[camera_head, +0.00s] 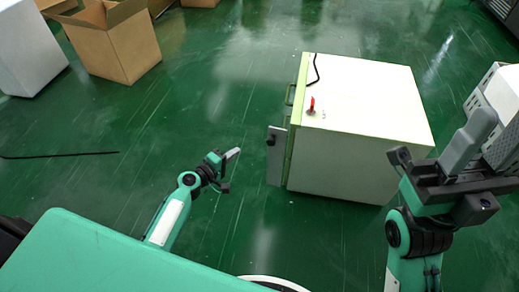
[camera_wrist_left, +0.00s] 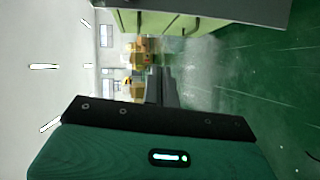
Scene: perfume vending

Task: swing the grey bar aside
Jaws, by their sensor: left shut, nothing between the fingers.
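The grey bar (camera_head: 276,157) is a flat upright plate with a small black knob, at the lower front edge of the white cabinet (camera_head: 365,95) in the head view. My left gripper (camera_head: 233,160) is shut and empty, to the left of the bar, with a clear gap between them. Its closed fingers (camera_wrist_left: 161,86) show in the left wrist view, with the cabinet (camera_wrist_left: 215,12) along the top.
A red item (camera_head: 311,105) and a black cable (camera_head: 316,70) lie on the cabinet top. Open cardboard boxes (camera_head: 112,45) and a white box (camera_head: 28,48) stand at the upper left. A white machine (camera_head: 498,92) is at the right. The green floor left of the cabinet is mostly clear.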

